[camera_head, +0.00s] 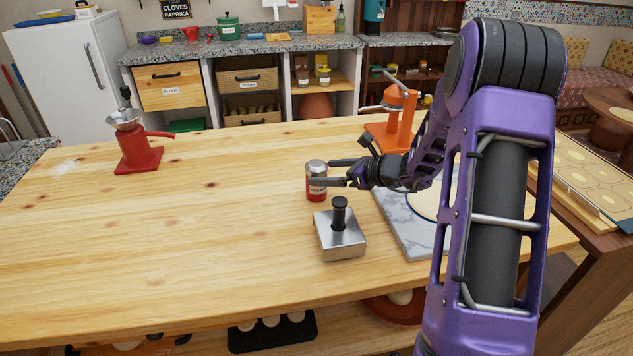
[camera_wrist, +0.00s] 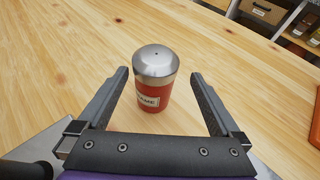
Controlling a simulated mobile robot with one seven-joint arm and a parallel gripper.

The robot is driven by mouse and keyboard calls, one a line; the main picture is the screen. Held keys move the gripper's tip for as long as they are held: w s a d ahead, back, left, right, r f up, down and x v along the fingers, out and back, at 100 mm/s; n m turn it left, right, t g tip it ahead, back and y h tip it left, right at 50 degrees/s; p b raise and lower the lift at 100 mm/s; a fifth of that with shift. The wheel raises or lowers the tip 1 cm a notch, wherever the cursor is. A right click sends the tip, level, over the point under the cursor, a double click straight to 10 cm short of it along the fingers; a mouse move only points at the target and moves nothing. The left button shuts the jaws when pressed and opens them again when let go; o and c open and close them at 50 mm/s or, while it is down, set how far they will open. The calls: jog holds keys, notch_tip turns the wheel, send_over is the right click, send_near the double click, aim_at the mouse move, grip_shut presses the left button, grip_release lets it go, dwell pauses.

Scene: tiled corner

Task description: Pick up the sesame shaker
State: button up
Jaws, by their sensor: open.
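The sesame shaker (camera_head: 316,190) is a small red cylinder with a silver domed top and a pale label. It stands upright on the wooden table (camera_head: 225,220), right of the middle. In the wrist view the shaker (camera_wrist: 155,75) is between and slightly beyond the fingers, its label partly readable. My gripper (camera_head: 322,172) comes in from the right with its fingers spread beside the shaker. In the wrist view my gripper (camera_wrist: 158,75) is open, with visible gaps between each finger and the shaker.
A metal press with a black knob (camera_head: 340,232) stands close in front of the shaker. A marble board (camera_head: 398,222) and an orange press (camera_head: 398,120) are to the right. A red grinder (camera_head: 138,150) is at the far left.

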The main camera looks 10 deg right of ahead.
jog(key=shift+s+a+x, duration=0.1)
jog(key=shift+x, duration=1.55)
jog(key=shift+s+a+x, duration=0.1)
jog(key=shift+a+x, duration=0.05)
jog(key=shift+x, duration=1.55)
jog(key=shift+r, duration=0.1)
jog(key=c, duration=1.6)
